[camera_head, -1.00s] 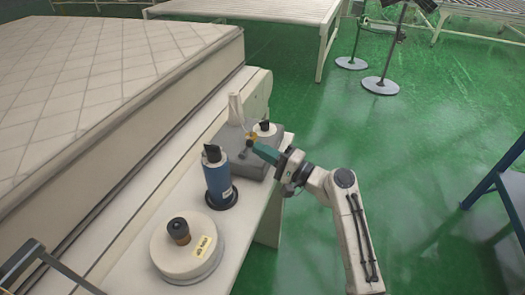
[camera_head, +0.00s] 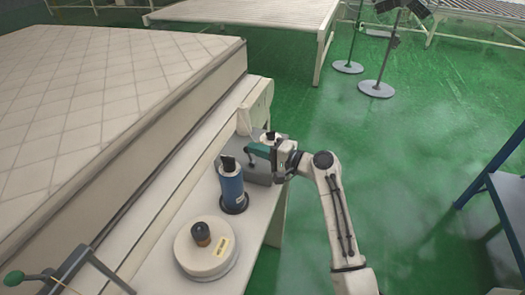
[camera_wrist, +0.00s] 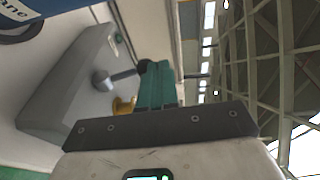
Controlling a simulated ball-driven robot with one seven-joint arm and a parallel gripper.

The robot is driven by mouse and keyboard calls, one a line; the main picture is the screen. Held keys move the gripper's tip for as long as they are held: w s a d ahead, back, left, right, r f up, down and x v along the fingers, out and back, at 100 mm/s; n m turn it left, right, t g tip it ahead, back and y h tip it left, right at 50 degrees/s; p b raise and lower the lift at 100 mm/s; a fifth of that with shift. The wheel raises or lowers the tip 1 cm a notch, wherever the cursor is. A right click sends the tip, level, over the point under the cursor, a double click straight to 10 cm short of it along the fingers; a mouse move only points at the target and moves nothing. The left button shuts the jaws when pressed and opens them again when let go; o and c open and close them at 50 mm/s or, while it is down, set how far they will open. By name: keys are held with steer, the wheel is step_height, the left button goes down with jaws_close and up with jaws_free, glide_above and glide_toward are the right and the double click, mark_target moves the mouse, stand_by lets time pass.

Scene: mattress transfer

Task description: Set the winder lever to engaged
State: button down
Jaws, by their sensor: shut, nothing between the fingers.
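A grey box (camera_head: 258,172) sits on the narrow pale bench beside the mattress. In the wrist view, a short lever with a black knob (camera_wrist: 144,66) sticks out from a round grey pivot (camera_wrist: 100,82) on the grey housing; it looks like the winder lever. My gripper (camera_head: 256,147) is over the box with its teal fingers together and empty. In the wrist view the fingers (camera_wrist: 158,82) appear right beside the black knob; I cannot tell if they touch it. The lever is mostly hidden behind the fingers in the head view. A brass-coloured part (camera_wrist: 123,105) shows near the pivot.
A blue canister (camera_head: 230,188) and a white round drum with a dark knob (camera_head: 205,250) stand on the bench. The mattress (camera_head: 90,95) lies left. A green-handled metal arm (camera_head: 30,277) is at lower left. Green floor to the right is largely clear; a blue frame (camera_head: 495,185) stands there.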

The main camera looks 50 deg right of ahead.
steer(key=shift+w+a+r, duration=0.15)
steer(key=shift+w+a, duration=0.1)
steer(key=shift+w, duration=0.35)
steer(key=shift+w, duration=0.1)
steer(key=shift+r, duration=0.1)
